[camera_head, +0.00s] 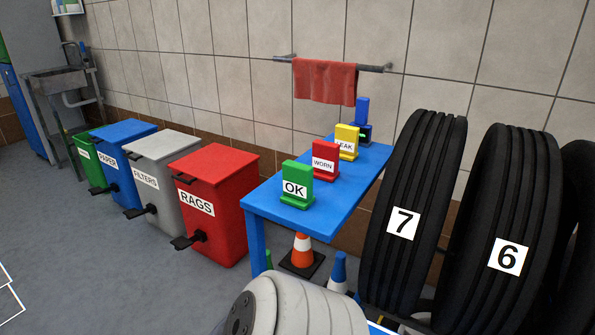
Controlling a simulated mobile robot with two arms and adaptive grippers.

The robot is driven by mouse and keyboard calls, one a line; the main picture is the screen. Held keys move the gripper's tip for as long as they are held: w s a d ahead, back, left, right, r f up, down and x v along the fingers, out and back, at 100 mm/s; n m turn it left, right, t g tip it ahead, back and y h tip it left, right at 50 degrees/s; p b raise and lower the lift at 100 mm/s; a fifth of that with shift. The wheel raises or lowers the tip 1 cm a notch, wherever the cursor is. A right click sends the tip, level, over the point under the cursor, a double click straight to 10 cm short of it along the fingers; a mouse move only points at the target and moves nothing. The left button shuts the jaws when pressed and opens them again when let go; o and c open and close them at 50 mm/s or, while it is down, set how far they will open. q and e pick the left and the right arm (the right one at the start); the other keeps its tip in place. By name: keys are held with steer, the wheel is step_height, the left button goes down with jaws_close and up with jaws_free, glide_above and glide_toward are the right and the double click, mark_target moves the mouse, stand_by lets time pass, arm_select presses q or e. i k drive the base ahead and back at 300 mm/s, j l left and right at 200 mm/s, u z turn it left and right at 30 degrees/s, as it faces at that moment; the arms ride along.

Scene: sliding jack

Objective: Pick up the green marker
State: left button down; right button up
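The green marker (296,186) stands upright on the blue table (318,218), near its front left end. It has a wider base and a white label reading OK. Behind it in a row stand a red marker (325,162) labelled WORN, a yellow marker (347,140) labelled LEAK and a blue marker (362,109), whose label I cannot read. The markers stand apart from each other. Neither of my grippers is in view. Only a pale, rounded part of my own body shows at the bottom, short of the table.
Two large tyres numbered 7 (398,262) and 6 (475,273) stand close to the table's right side. A red RAGS bin (213,172) and other bins line the wall at left. An orange cone (302,252) stands under the table. Floor at lower left is clear.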

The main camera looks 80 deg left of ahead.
mark_target(296, 177)
steer(key=u, duration=2.65)
steer(key=k+l+u, duration=0.1)
steer(key=u, duration=0.15)
steer(key=l, duration=0.1)
